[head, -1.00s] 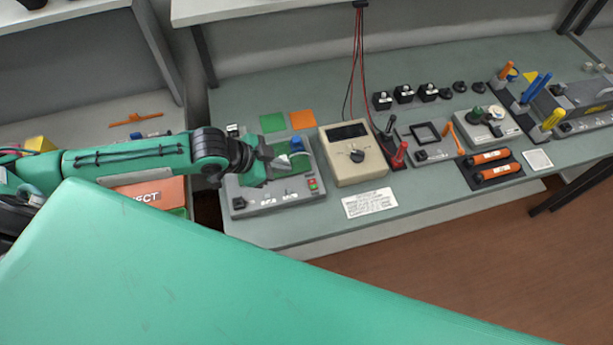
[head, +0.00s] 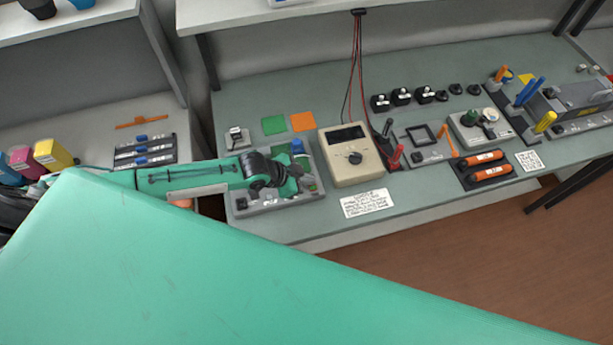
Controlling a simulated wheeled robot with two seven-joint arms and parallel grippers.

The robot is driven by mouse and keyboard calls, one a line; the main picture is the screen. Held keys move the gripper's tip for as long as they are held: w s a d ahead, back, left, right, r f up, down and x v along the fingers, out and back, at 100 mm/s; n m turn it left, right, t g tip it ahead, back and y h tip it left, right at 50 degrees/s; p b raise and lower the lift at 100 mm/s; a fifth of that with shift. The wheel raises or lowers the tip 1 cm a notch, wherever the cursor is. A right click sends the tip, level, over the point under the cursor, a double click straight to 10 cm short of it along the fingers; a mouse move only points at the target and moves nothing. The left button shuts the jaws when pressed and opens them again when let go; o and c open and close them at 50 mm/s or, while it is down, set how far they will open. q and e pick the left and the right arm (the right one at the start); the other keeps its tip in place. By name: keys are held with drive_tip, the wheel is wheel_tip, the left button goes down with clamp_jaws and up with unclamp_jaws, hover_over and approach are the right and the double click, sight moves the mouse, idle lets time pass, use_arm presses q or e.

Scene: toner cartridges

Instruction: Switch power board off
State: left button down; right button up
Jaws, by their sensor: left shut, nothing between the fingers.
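The power board (head: 243,208) is a grey tray-like panel at the left end of the bench. A blue-capped part (head: 298,147) shows at its back right. My left gripper (head: 306,183) is shut and empty. It is over the right part of the board, by the spot where small red and green buttons sit. The hand and wrist hide most of the board's middle and the buttons. I cannot tell whether the fingertips touch the board. My right gripper is out of view.
A beige meter (head: 351,172) stands close to the right of the board, with a white label (head: 367,203) in front. Green (head: 274,125) and orange (head: 303,121) squares lie behind. Orange cylinders (head: 484,166) and other parts fill the bench farther right. A shelf with cartridges (head: 52,155) is at left.

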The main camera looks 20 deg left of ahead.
use_arm(q)
drive_tip(key=shift+f, duration=0.15)
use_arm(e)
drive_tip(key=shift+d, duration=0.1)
use_arm(q)
drive_tip(key=shift+w+f+b, duration=0.25)
drive_tip(key=shift+w+b, duration=0.05)
drive_tip(key=shift+b, duration=0.15)
drive_tip(key=shift+s+r, duration=0.1)
drive_tip(key=shift+s, duration=0.15)
drive_tip(key=shift+s+r, duration=0.15)
drive_tip(key=shift+d+p, duration=0.1)
drive_tip(key=shift+p, duration=0.3)
drive_tip(key=shift+s+d, duration=0.1)
drive_tip(key=shift+s, duration=0.05)
drive_tip(key=shift+s+d+r+p, duration=0.1)
drive_tip(key=shift+s+d+p, duration=0.1)
drive_tip(key=shift+s+p, duration=0.2)
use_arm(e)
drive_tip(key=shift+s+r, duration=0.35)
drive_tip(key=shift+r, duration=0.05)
